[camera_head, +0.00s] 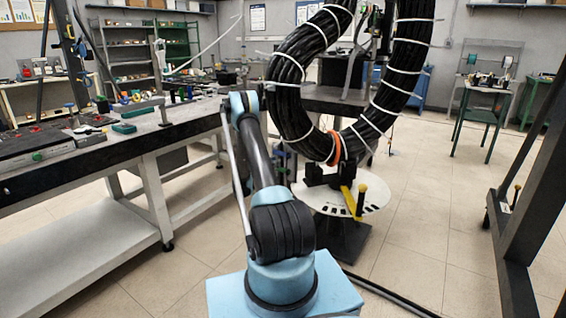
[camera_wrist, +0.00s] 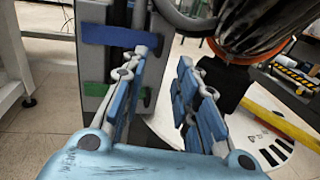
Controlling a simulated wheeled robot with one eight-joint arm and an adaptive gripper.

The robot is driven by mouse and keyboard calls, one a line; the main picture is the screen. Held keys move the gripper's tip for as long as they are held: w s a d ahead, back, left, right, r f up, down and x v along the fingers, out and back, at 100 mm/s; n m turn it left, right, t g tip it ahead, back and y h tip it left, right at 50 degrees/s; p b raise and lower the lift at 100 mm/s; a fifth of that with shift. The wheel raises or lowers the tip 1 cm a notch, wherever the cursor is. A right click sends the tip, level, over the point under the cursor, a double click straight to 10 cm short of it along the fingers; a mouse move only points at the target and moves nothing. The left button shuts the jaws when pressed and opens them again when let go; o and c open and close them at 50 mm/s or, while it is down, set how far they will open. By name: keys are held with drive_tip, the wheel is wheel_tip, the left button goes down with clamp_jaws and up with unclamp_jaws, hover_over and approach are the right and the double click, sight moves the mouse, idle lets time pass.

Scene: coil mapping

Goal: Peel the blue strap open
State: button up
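A blue strap (camera_wrist: 105,35) lies flat across the upper part of a grey upright box (camera_wrist: 92,65) in the wrist view. A green strap (camera_wrist: 94,88) is below it on the same box. My gripper (camera_wrist: 162,62) is open, with nothing between its fingers. Its left finger is in front of the box's right part and overlaps the blue strap's right end in the picture. I cannot tell whether it touches the strap. In the head view my arm runs up the middle, and I cannot make out the gripper or the blue strap clearly.
A large black cable coil (camera_head: 287,78) with white ties and an orange band (camera_head: 334,150) hangs just right of my arm. Below it is a round white plate (camera_head: 376,194) with a yellow bar (camera_head: 349,200). A workbench (camera_head: 75,160) stands left.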

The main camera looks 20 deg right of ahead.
sight(287, 158)
drive_tip(key=x, duration=0.8)
drive_tip(key=shift+w+d, duration=0.1)
drive_tip(key=shift+d, duration=0.1)
clamp_jaws()
drive_tip(key=shift+g, duration=0.3)
